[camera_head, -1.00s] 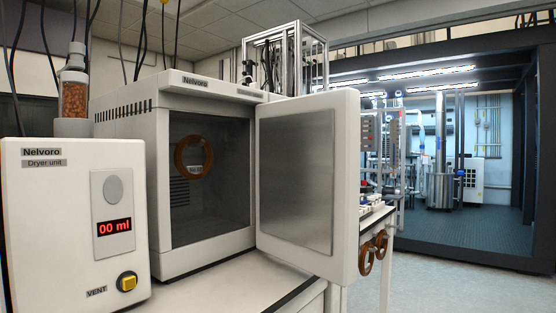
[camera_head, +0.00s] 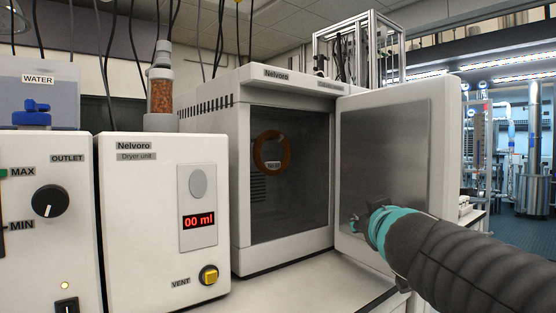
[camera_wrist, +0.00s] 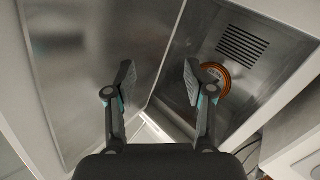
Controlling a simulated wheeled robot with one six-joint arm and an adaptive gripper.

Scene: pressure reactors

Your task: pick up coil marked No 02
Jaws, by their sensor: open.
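A brown-orange ring-shaped coil (camera_head: 272,152) hangs inside the open oven chamber, toward its back. A small label shows at its middle, too small to read surely. The coil also shows in the wrist view (camera_wrist: 214,79), right of my gripper and partly hidden by a finger. My gripper (camera_head: 362,222) is in front of the open oven door, outside the chamber and right of the coil. In the wrist view my gripper (camera_wrist: 158,85) has its fingers apart with nothing between them.
The oven door (camera_head: 385,150) stands wide open to the right, close to my gripper. The dryer unit (camera_head: 160,215) with a yellow vent button stands left of the oven. A water unit (camera_head: 45,210) is at the far left. The bench front (camera_head: 300,290) is clear.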

